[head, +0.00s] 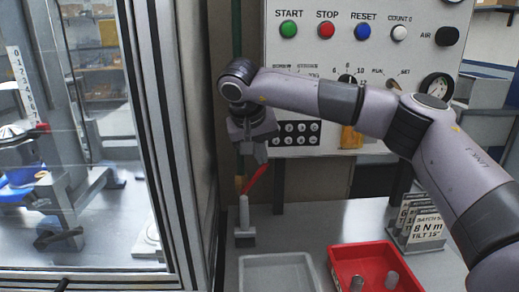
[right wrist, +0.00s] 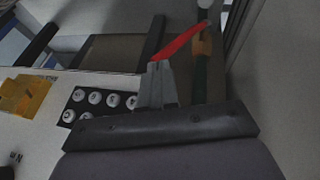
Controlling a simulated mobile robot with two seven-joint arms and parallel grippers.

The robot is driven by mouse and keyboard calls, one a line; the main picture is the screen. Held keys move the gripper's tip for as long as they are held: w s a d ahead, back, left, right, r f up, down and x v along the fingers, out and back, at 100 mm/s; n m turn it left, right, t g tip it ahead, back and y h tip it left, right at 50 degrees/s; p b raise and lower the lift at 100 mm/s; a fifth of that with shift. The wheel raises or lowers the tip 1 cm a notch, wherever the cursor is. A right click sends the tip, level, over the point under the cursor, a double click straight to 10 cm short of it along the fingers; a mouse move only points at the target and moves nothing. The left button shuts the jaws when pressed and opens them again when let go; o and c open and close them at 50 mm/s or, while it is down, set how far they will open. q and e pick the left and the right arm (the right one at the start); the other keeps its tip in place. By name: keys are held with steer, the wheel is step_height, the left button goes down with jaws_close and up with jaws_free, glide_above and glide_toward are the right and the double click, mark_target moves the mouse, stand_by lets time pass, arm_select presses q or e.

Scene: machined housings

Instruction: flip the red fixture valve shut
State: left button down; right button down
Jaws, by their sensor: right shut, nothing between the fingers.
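The lever also shows in the right wrist view (right wrist: 182,43), running from the fingertips toward the upper right. My right gripper (head: 261,157) points down at the lever's upper free end, with its fingers (right wrist: 157,70) closed together and nothing between them. The fingertips overlap that end in the picture; I cannot tell whether they touch it. My left gripper is not in view.
A control panel (head: 340,80) with buttons and gauges stands behind my right arm. A glass-fronted cabinet frame (head: 165,140) rises close on the left. A grey tray (head: 280,262), a red tray (head: 335,262) holding metal cylinders and a sign rack (head: 412,222) are on the bench.

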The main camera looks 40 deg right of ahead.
steer(key=s+d+f+m+t+y+b, duration=0.2)
steer(key=f+y+b, duration=0.6)
steer(key=b, duration=0.9)
steer(key=s+d+f+t, duration=0.1)
steer(key=s+d+t, duration=0.1)
steer(key=d+t, duration=0.1)
steer(key=shift+d+t+y, duration=0.4)
steer(key=shift+d, duration=0.5)
steer(key=shift+s, duration=0.1)
steer(key=shift+r, duration=0.1)
